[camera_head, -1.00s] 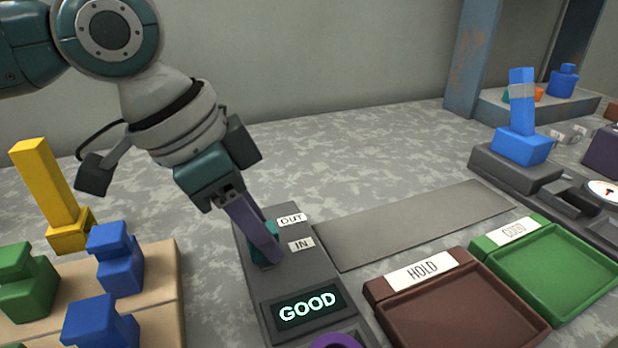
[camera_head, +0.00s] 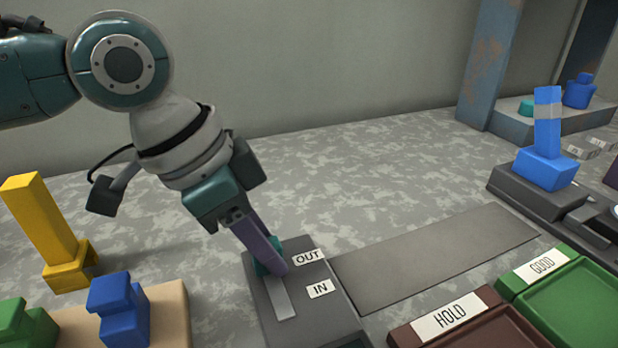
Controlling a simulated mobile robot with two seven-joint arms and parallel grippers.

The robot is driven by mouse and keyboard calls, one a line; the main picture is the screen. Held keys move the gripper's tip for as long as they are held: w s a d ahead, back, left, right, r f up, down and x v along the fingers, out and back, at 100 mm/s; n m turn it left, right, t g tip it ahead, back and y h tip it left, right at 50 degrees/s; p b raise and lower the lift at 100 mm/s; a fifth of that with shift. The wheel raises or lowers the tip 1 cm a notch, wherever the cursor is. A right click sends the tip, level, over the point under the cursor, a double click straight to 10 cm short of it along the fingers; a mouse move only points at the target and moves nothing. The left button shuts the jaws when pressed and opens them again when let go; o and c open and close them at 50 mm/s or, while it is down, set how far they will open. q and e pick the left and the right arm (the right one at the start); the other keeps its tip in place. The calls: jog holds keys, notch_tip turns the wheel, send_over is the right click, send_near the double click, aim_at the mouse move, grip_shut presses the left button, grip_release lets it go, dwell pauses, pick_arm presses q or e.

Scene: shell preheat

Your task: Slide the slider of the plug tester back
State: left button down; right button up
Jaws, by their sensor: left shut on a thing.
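The plug tester (camera_head: 325,322) is a dark grey box at the bottom middle, with OUT and IN labels and a pale slot along its top. Its teal slider (camera_head: 267,262) stands at the far end of the slot, beside the OUT label (camera_head: 308,257); the IN label (camera_head: 321,289) is nearer to me. My left gripper (camera_head: 272,262) reaches down from the upper left. Its purplish fingers are shut on the slider and hide part of it. The tester's display is nearly all cut off at the bottom edge. My right gripper is not in view.
A yellow post (camera_head: 42,220) and a wooden rack (camera_head: 168,310) with blue and green blocks stand left. A flat grey plate (camera_head: 435,258) lies right of the tester. The HOLD tray (camera_head: 405,335) and GOOD tray (camera_head: 508,287) are at lower right. A blue piece (camera_head: 546,168) stands on a dark fixture behind.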

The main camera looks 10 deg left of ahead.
pick_arm(q)
jog(key=shift+a, duration=0.15)
jog(key=c, duration=1.1)
grip_release()
jog(key=shift+w, duration=0.1)
jog(key=o, duration=0.3)
jog(key=shift+w, duration=0.1)
jog(key=shift+o, duration=0.8)
jog(key=shift+r, duration=0.1)
jog(key=p+v, duration=0.2)
jog(key=v, duration=0.7)
jog(key=shift+s+r, duration=0.25)
jog(key=shift+r, duration=0.15)
